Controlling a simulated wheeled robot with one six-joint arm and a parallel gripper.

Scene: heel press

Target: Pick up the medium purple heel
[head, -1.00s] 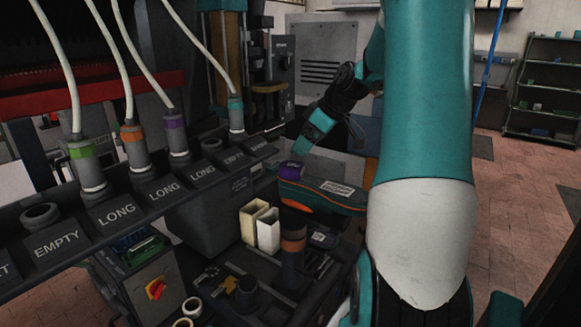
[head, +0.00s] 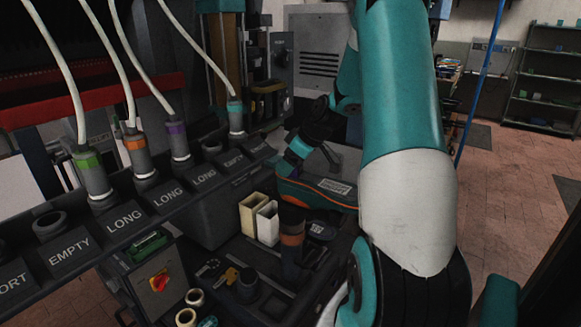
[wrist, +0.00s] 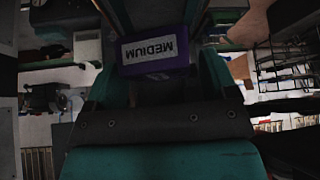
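The medium purple heel (wrist: 158,65) shows in the wrist view as a dark purple block with a white label reading MEDIUM, upside down in the picture. It sits between the two teal fingers of my gripper (wrist: 155,60), which is shut on it. In the head view my gripper (head: 298,149) is beyond my upper arm, over the long dark teal-and-orange case.
The dark teal-and-orange case (head: 318,188) lies behind two cream boxes (head: 254,214) and a dark cylinder with an orange band (head: 292,240). A rack of labelled sockets with cabled plugs (head: 180,150) runs along the left. Open floor (head: 500,190) lies at right.

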